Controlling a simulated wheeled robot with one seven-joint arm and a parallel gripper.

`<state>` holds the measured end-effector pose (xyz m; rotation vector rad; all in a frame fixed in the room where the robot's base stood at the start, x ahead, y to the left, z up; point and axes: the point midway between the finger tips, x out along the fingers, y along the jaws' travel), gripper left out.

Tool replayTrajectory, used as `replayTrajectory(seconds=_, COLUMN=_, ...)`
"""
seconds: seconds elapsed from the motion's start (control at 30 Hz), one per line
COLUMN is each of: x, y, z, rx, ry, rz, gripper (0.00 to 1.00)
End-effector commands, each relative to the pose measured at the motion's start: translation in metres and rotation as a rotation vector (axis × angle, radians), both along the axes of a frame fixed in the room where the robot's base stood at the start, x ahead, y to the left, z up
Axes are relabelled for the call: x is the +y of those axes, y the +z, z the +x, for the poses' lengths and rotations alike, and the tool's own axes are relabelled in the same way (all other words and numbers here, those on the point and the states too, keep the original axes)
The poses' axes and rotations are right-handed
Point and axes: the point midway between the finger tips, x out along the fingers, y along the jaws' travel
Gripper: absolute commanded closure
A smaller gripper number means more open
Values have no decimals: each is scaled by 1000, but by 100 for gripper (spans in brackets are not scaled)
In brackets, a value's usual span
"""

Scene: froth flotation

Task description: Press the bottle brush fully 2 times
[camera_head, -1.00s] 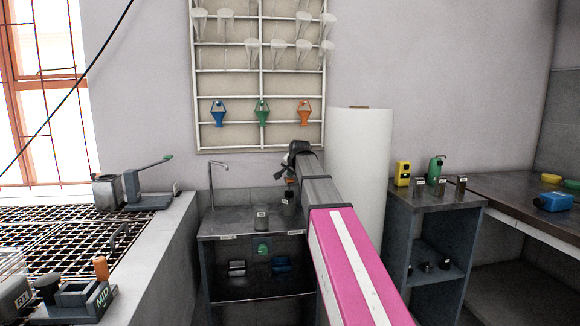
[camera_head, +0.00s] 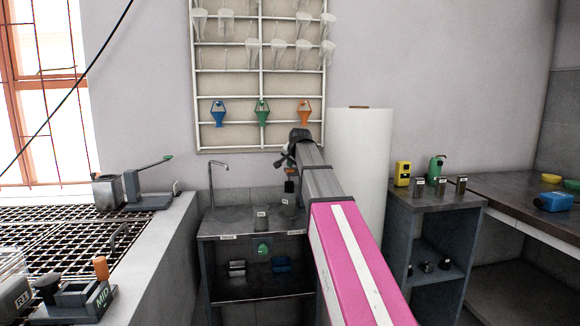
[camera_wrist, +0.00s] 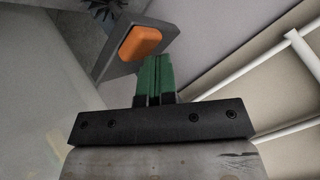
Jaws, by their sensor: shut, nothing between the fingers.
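The bottle brush is seen in the wrist view as a grey tilted plate with an orange pad (camera_wrist: 140,42) and black bristles (camera_wrist: 101,9) at the top edge. In the head view its dark part (camera_head: 289,186) stands at the back right of the sink counter, partly behind my arm. My gripper (camera_wrist: 158,60) has its green fingers together, with nothing between them. The fingertips are just beside the orange pad; I cannot tell whether they touch it. In the head view my wrist is above the brush.
The grey sink counter (camera_head: 230,222) carries a tap (camera_head: 211,180) and small containers. A white roll (camera_head: 360,170) stands right behind my arm. A wall rack (camera_head: 262,135) with coloured funnels hangs above. A metal grate bench (camera_head: 60,235) is at left.

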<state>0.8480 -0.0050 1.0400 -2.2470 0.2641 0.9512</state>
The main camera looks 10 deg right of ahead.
Motion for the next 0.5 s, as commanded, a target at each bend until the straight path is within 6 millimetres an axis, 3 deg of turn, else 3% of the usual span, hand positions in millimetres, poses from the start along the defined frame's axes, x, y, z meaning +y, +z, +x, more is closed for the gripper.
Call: replayTrajectory(seconds=0.5, x=0, y=27, z=0, rx=0, ry=0, rz=0, gripper=100)
